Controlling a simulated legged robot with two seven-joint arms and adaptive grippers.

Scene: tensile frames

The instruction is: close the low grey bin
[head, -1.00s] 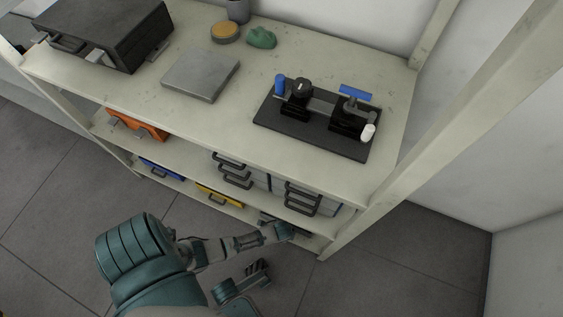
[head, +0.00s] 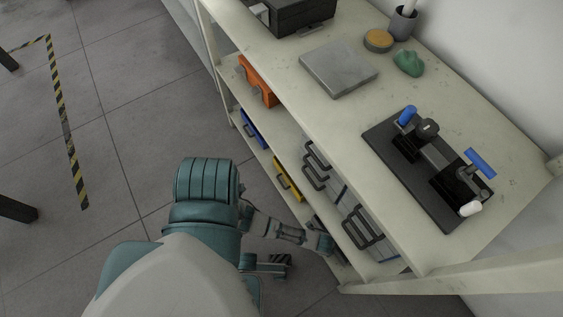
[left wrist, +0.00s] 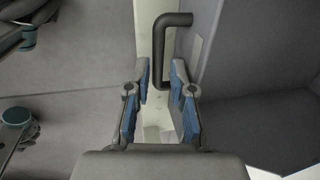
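The low grey bin (head: 341,267) is at the near end of the lowest shelf, partly hidden by my left gripper and the shelf above. My left gripper (head: 325,243) is at its front. In the left wrist view, a dark bent handle (left wrist: 160,50) rises beyond and between the two blue-padded fingers of the left gripper (left wrist: 160,80). The fingers are apart, with a gap on each side of the handle. How far the bin sticks out is not clear.
Blue (head: 253,130) and yellow (head: 289,183) bins sit farther along the lowest shelf. Grey drawers with dark handles (head: 362,228) stand on the shelf above, close to my arm. An orange bin (head: 258,82) is farther along. Open floor (head: 130,150) lies left.

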